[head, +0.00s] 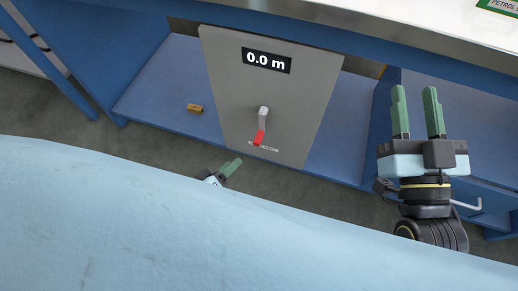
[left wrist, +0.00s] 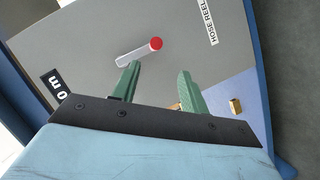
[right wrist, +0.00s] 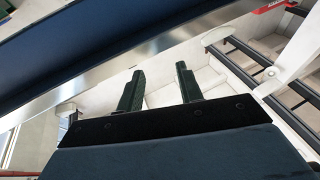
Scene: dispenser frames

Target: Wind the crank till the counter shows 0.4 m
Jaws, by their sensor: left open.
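The crank (head: 262,122) sticks out from the front of a grey panel (head: 225,75); it has a pale arm and a red handle pointing down. The counter (head: 266,60) on the panel reads 0.0 m. In the left wrist view the crank's red knob (left wrist: 156,43) lies ahead of the fingers, apart from them. My left gripper (head: 230,171) is below the crank, open and empty, and partly hidden by my own blue body. My right gripper (head: 418,112) is open and empty, right of the panel, with nothing between its fingers.
A small orange-brown block (head: 194,108) lies on the blue shelf (head: 165,85) left of the panel. A "HOSE REEL" label (left wrist: 208,24) is on the panel. A pale worktop (head: 420,25) with a green petrol sign (head: 497,6) is above. Dark floor lies in front.

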